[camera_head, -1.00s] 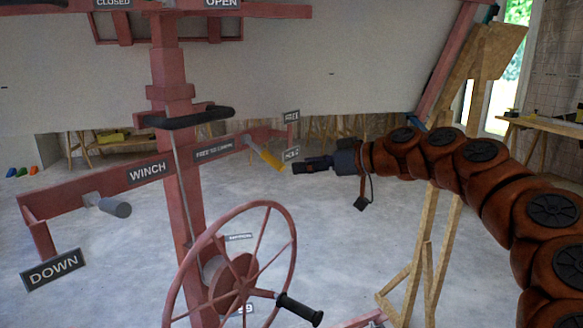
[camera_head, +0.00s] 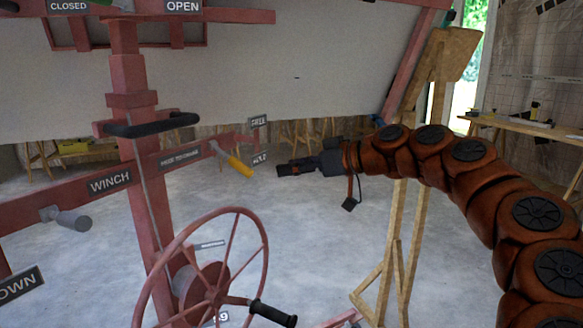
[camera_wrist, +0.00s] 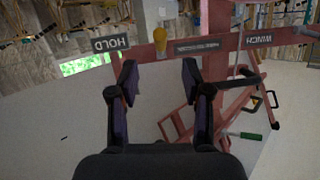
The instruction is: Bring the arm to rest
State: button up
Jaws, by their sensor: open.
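My gripper (camera_head: 297,167) is in mid-air at the centre of the head view, at the end of my orange-brown arm that reaches in from the right. Its fingers stand apart and nothing is between them in the wrist view (camera_wrist: 158,95). The yellow-handled lever (camera_head: 235,164) on the winch crossbar is a little to the left of the fingertips, apart from them in the head view. In the wrist view the lever's yellow end (camera_wrist: 160,42) shows beyond the open fingers, near the HOLD sign (camera_wrist: 110,44).
The red lift post (camera_head: 147,215) stands at left with a spoked wheel (camera_head: 208,270) and its black crank handle (camera_head: 273,313). A large pale panel (camera_head: 270,75) hangs above. A wooden stand (camera_head: 390,250) is behind my arm. Workbenches (camera_head: 530,124) stand at the back. Grey floor is open between.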

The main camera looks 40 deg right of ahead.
jog(key=s+a+r+n+g+p, duration=0.1)
jog(key=s+a+g+p, duration=0.2)
jog(key=a, duration=0.5)
jog(key=s+a+r+g+p, duration=0.1)
jog(key=a+g+p, duration=0.1)
jog(key=a+p, duration=0.55)
jog(key=s+a+r+n+g+p, duration=0.1)
jog(key=s+a+g+p, duration=0.15)
jog(key=a, duration=0.75)
jog(key=s+f+m+g+h+p, duration=0.2)
jog(key=s+m+g+h+p, duration=0.1)
jog(key=s+p, duration=0.4)
jog(key=s+f+m+g+h+p, duration=0.3)
jog(key=s+p, duration=0.3)
jog(key=s, duration=0.8)
jog(key=shift+s+d+f+g+p, duration=0.25)
jog(key=shift+f+g+p, duration=0.1)
jog(key=shift+g, duration=0.5)
